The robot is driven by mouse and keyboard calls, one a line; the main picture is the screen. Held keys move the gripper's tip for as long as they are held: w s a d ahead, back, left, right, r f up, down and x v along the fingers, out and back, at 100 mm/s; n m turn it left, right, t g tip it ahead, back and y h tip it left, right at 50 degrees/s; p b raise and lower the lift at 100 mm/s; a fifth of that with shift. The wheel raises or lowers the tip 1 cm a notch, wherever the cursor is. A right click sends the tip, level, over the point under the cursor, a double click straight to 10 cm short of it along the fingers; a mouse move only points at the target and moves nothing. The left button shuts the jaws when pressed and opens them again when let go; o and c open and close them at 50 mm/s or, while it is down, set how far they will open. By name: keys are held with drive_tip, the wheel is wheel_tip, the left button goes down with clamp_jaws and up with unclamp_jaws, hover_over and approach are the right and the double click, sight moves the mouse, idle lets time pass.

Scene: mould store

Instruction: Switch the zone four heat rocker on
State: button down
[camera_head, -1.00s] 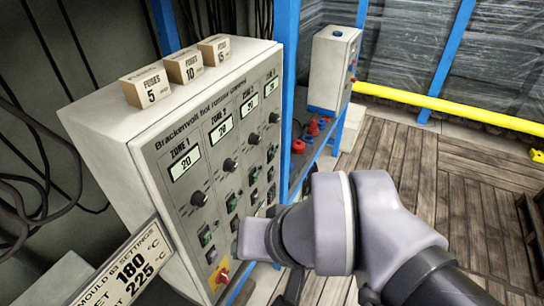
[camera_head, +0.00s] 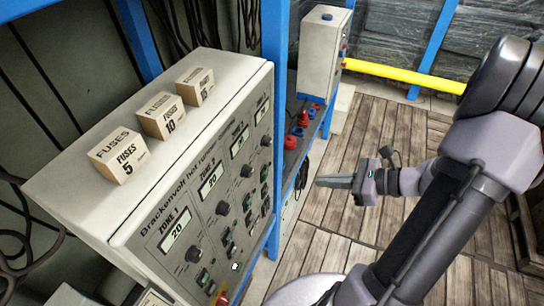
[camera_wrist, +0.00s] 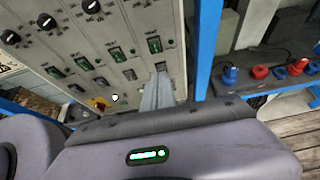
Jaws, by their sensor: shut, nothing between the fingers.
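The hot runner control box (camera_head: 125,215) has a sloping front panel with zone displays, knobs and rockers in columns. The fourth column's display (camera_head: 262,109) is at the panel's far end. In the wrist view, that column's upper green-lit rocker (camera_wrist: 154,44) and lower dark rocker (camera_wrist: 161,67) show at the right; the labels are unreadable, so I cannot tell which is heat or its position. My gripper (camera_head: 320,181) is shut and empty, right of the panel and apart from it in the head view. In the wrist view its fingers (camera_wrist: 158,86) point toward the fourth column's lower end.
Three fuse boxes (camera_head: 118,155) stand on the control box. A blue post (camera_head: 274,75) rises beside the panel's far end. Red and blue connectors (camera_head: 299,132) sit on a shelf beyond it. A red and yellow switch (camera_wrist: 101,104) is low on the panel. Open wooden floor lies right.

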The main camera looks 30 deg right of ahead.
drive_tip(key=shift+s+a, duration=0.1)
drive_tip(key=b, duration=0.3)
approach(266, 175)
drive_tip(key=shift+w+d+f+x, duration=0.35)
drive_tip(key=shift+d+x, duration=0.3)
drive_tip(key=shift+x, duration=2.65)
